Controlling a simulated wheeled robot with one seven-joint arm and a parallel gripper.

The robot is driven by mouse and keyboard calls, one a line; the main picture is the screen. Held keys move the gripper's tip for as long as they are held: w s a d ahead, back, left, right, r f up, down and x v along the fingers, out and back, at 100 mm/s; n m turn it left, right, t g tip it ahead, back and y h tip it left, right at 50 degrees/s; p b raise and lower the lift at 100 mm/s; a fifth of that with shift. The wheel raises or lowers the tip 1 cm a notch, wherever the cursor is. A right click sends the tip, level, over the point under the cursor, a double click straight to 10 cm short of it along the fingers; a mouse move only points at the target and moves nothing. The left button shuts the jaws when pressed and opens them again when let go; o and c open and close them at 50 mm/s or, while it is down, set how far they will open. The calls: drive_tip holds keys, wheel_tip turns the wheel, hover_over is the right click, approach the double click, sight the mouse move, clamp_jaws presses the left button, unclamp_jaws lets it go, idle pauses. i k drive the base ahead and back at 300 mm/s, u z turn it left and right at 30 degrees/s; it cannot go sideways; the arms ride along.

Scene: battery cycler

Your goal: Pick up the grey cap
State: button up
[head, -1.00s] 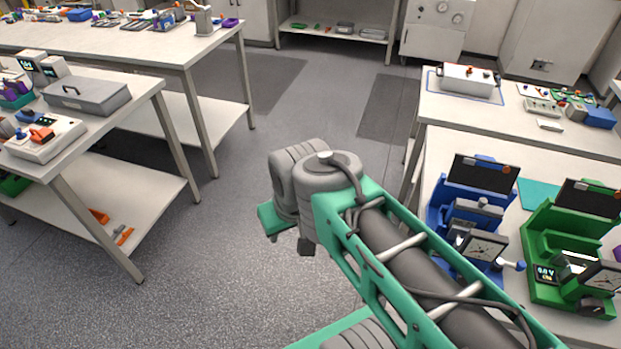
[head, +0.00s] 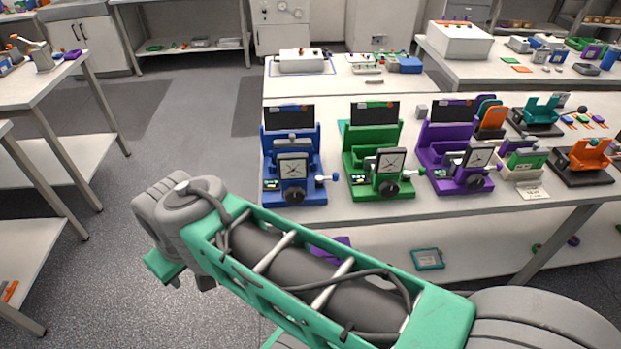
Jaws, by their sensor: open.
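I cannot make out a grey cap for certain. A small grey block (head: 421,112) stands on the bench behind the green and purple devices. Grey parts also sit on the blue device (head: 273,150), the green device (head: 358,150) and the purple device (head: 432,150), and I cannot tell whether any is a loose cap. My arm crosses the lower middle of the head view, in front of the bench and apart from the devices. My gripper's fingers do not show.
The bench (head: 380,213) holds the devices in a row, with orange and teal stands to the right. A lower shelf (head: 480,262) carries a teal frame (head: 428,259). Other tables stand at left (head: 35,90). The grey floor (head: 150,150) between them is clear.

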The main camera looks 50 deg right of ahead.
sight(292, 142)
drive_tip(key=u, duration=1)
drive_tip(key=i, duration=0.65)
drive_tip(key=z, duration=2.6)
drive_tip(key=i, duration=0.5)
drive_tip(key=z, duration=0.15)
drive_tip(key=k, duration=1.05)
drive_tip(key=z, duration=0.05)
drive_tip(key=i, duration=0.6)
drive_tip(key=z, duration=0.25)
